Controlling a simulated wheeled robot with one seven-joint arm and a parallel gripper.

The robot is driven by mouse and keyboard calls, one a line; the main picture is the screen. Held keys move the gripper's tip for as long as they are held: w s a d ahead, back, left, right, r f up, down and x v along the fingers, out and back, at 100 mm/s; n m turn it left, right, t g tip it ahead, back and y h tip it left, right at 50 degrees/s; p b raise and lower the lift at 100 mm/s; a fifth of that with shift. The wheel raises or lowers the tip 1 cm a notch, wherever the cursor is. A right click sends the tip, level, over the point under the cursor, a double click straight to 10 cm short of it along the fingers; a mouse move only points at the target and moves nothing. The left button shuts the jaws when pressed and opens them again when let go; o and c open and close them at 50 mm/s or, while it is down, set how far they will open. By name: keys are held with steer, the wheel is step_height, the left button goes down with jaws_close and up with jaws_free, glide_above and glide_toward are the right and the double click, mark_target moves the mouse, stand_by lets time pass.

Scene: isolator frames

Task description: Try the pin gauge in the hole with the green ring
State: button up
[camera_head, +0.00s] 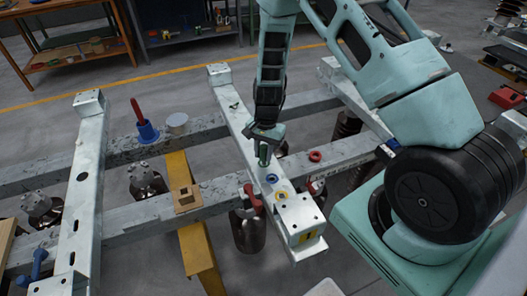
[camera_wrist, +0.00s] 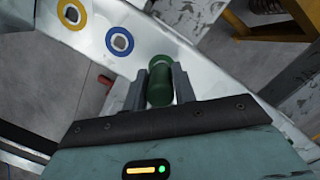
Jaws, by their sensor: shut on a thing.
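My gripper (camera_head: 264,146) is shut on the green pin gauge (camera_head: 264,156), above the pale cross beam. The gauge also shows between the fingers (camera_wrist: 160,88) in the wrist view, as a rounded green body (camera_wrist: 160,66). On the cross beam, a blue ring (camera_head: 272,178) and a yellow ring (camera_head: 281,196) lie nearer the front than the gauge. The wrist view also shows the blue ring (camera_wrist: 120,41) and the yellow ring (camera_wrist: 71,14), each around a dark hole. I see no green ring; the gauge and gripper cover part of the beam. I cannot tell whether the gauge touches the beam.
A red clamp handle (camera_head: 251,199) stands beside the beam's left edge. Gaps show floor between the rails.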

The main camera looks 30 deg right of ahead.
steer(key=shift+f+b, duration=0.9)
steer(key=shift+f, duration=0.4)
stand_by(0.5)
steer(key=shift+r+p, duration=3)
steer(key=shift+r, duration=0.85)
